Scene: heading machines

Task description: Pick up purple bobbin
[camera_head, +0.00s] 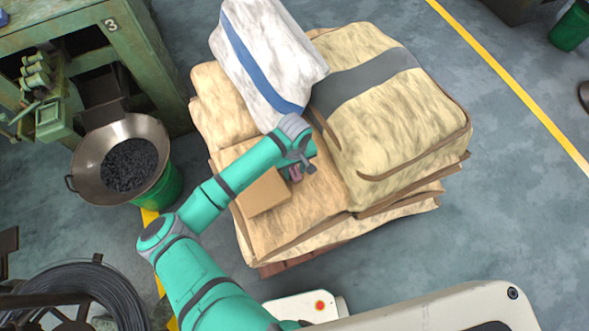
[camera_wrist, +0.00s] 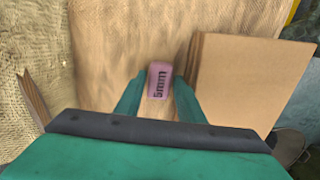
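The purple bobbin (camera_wrist: 159,80) lies between the two fingers of my gripper (camera_wrist: 158,98) in the wrist view, with dark lettering on its face. The fingers stand apart, with a gap visible on each side of the bobbin. In the head view a small part of the purple bobbin (camera_head: 296,174) shows just below my gripper (camera_head: 303,172), over the sacks. The gripper and wrist hide most of it there. I cannot tell how far the fingertips are above the surface it rests on.
A cardboard box (camera_wrist: 248,82) stands close to the right of the fingers; it also shows in the head view (camera_head: 264,192). Stacked beige sacks (camera_head: 400,110) and a white-blue sack (camera_head: 265,60) surround the spot. A wide pan (camera_head: 95,180) and green machine (camera_head: 150,60) stand left.

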